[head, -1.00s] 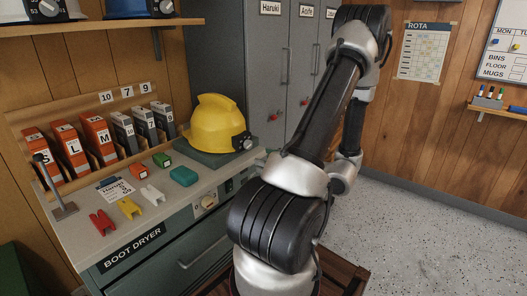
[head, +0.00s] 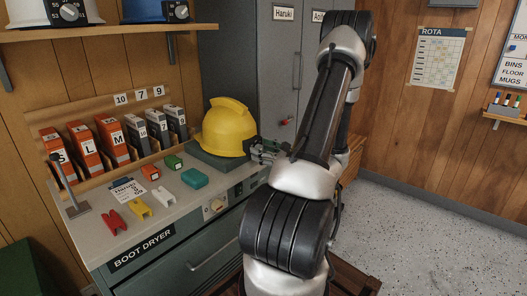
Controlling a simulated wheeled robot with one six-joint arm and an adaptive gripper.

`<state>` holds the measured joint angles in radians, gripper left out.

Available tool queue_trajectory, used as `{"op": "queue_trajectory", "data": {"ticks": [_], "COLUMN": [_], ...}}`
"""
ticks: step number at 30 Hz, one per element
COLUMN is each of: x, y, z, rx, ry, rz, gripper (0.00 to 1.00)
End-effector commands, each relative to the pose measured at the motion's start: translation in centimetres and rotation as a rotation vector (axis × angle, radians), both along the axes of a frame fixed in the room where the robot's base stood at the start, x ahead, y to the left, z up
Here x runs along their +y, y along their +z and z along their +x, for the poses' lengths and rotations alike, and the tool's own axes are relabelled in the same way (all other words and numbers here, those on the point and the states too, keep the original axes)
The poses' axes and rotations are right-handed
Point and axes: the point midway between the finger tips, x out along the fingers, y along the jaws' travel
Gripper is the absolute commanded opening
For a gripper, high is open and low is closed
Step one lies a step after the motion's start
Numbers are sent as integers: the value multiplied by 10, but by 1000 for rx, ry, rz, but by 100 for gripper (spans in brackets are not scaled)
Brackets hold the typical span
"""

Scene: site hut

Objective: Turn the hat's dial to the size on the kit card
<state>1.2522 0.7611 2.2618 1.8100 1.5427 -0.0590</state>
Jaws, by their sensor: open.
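The yellow hard hat (head: 222,128) sits on a dark green block at the right end of the boot dryer's top. Its dial, on the hat's right side, is hidden behind my gripper (head: 262,150). My gripper is open, right beside the hat's right edge; I cannot tell whether it touches the dial. The kit card (head: 127,190) lies flat on the dryer top, headed Haruki; its smaller print is too small to read surely.
Red, yellow and white clips, small orange and green boxes and a teal case (head: 194,178) lie on the boot dryer (head: 165,222). Size-marked boxes (head: 84,147) stand in a rack behind. A metal stand (head: 72,200) rises at left. Grey lockers (head: 240,60) stand behind the hat.

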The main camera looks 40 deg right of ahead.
Motion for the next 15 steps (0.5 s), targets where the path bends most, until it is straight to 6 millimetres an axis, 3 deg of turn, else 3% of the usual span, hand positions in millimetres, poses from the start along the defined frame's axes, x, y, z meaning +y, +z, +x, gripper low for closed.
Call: {"op": "queue_trajectory", "data": {"ticks": [1,8,15], "x": [0,0,0], "y": [0,0,0], "z": [0,0,0], "rx": [0,0,1], "ry": [0,0,0], "rz": [0,0,12], "gripper": [46,5,5]}}
